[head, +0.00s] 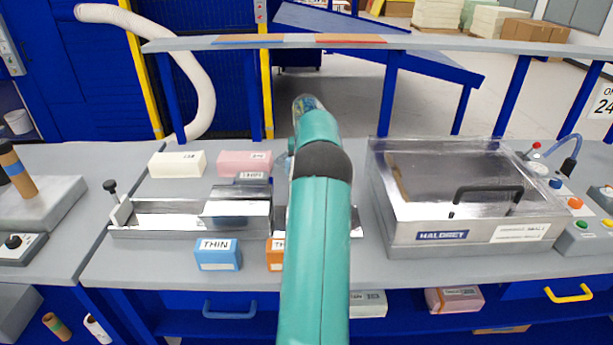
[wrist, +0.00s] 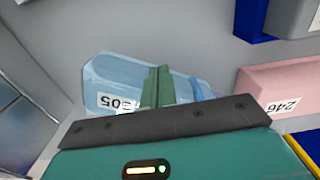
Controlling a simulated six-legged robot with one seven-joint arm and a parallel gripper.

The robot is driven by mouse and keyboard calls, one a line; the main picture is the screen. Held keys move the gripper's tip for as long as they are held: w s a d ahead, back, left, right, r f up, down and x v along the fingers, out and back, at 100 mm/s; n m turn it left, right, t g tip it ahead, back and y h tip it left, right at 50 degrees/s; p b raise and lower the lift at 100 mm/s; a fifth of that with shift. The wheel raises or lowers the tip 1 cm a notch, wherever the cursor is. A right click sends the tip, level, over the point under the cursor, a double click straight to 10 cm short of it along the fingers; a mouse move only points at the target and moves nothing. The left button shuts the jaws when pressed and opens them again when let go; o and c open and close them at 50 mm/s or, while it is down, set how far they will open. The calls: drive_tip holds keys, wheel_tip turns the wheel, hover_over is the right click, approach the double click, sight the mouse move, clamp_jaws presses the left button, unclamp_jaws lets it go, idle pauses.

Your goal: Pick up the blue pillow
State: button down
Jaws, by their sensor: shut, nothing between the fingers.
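The blue pillow (wrist: 112,72) is a pale blue, soft-edged block with a white number label, seen in the wrist view. It lies on a grey surface. My gripper (wrist: 157,86) has its two green fingers together, with nothing between them. The fingers overlap the middle of the pillow in the picture; whether they touch it I cannot tell. My dark wrist plate hides the near part of the pillow. In the head view my teal arm runs up the middle and hides my gripper and most of the area around it.
A pink block (head: 245,162) and a cream block (head: 177,164) stand at the bench's back left. A metal clamp fixture (head: 165,216) lies before them. Blue (head: 218,255) and orange THIN blocks sit at the front. A clear-lidded machine (head: 450,235) stands right. A shelf (head: 450,44) spans the back.

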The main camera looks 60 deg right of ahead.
drive_tip(key=shift+w+d, duration=0.35)
drive_tip(key=shift+d, duration=0.3)
drive_tip(key=shift+w+d, duration=0.3)
drive_tip(key=shift+d, duration=0.3)
drive_tip(key=shift+w+d, duration=0.35)
drive_tip(key=shift+d, duration=0.3)
